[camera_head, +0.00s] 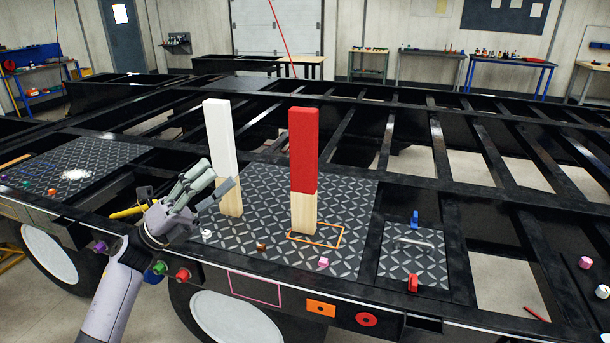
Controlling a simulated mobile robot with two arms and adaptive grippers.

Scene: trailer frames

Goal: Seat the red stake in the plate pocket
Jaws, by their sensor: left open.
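The red stake (303,150), red above and bare wood below, stands upright on the dark diamond-tread plate (262,190). Its foot is at the left part of an orange rectangular outline (325,246) on the plate. I cannot tell whether the foot is sunk into a pocket or just stands on the surface. A white stake (221,145) with a wooden lower end stands upright to its left. My left gripper (215,177) is open and empty, close to the white stake's left side and apart from the red stake. My right gripper is not in view.
A smaller tread plate (414,268) with a handle, a blue block (415,219) and a red block (413,284) lies to the right. Coloured knobs line the trailer's front edge. Open gaps lie between the black frame beams (510,161) behind and right.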

